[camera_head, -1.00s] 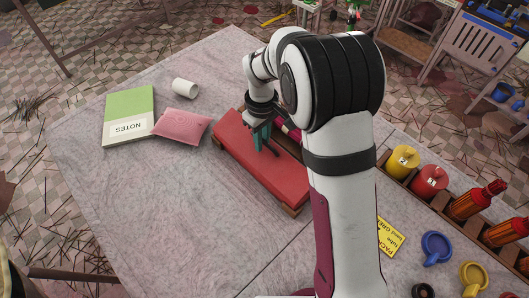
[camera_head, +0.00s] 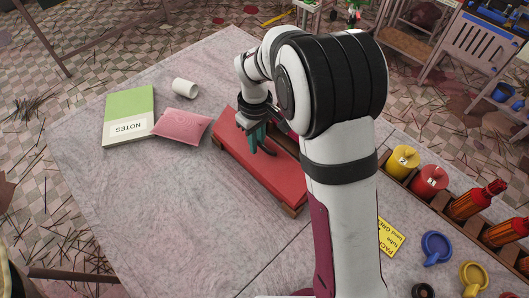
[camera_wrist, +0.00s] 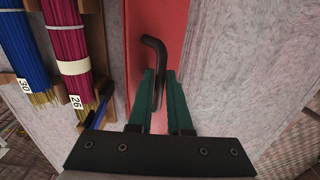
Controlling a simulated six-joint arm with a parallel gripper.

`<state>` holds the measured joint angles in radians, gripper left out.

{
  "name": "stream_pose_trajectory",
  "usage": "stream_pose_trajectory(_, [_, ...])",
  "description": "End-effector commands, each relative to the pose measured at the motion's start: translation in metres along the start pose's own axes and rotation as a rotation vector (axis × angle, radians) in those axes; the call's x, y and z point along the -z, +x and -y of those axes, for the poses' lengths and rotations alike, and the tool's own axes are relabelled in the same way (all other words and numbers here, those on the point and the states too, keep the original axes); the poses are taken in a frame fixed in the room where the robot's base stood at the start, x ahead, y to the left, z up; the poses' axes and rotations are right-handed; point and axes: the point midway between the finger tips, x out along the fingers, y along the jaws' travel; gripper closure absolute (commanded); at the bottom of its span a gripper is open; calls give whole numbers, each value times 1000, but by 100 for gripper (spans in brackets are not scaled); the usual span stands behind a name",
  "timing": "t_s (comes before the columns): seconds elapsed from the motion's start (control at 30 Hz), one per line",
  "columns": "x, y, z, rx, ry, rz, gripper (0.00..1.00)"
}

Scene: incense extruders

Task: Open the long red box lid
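The long red box lid (camera_head: 258,168) lies flat over the wooden box (camera_head: 291,210) in the middle of the grey-covered table. Its red top also shows in the wrist view (camera_wrist: 178,25). A dark bent handle (camera_wrist: 154,48) rises from the lid. My gripper (camera_head: 253,143) is over the lid with its teal fingers pointing down. In the wrist view, the fingers (camera_wrist: 160,76) stand on either side of the handle's shaft. The left finger is close to it and a narrow gap shows on the right. The arm hides the box's far right part.
A pink cushion (camera_head: 181,127), a green-and-white notes book (camera_head: 130,115) and a white cylinder (camera_head: 185,88) lie left of the box. Blue (camera_wrist: 22,50) and magenta (camera_wrist: 68,38) incense bundles lie beside it. A rack with yellow (camera_head: 403,160) and red pieces stands right. The front-left table is clear.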

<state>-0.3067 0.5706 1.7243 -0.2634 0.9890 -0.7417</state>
Motion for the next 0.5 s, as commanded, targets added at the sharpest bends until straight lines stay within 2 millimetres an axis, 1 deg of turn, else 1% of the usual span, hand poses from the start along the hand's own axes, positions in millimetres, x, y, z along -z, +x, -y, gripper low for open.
stream_pose_trajectory(0.2, [0, -4, 11, 0, -1, 0, 85])
stream_pose_trajectory(0.5, [0, -4, 12, 0, 0, 0, 85])
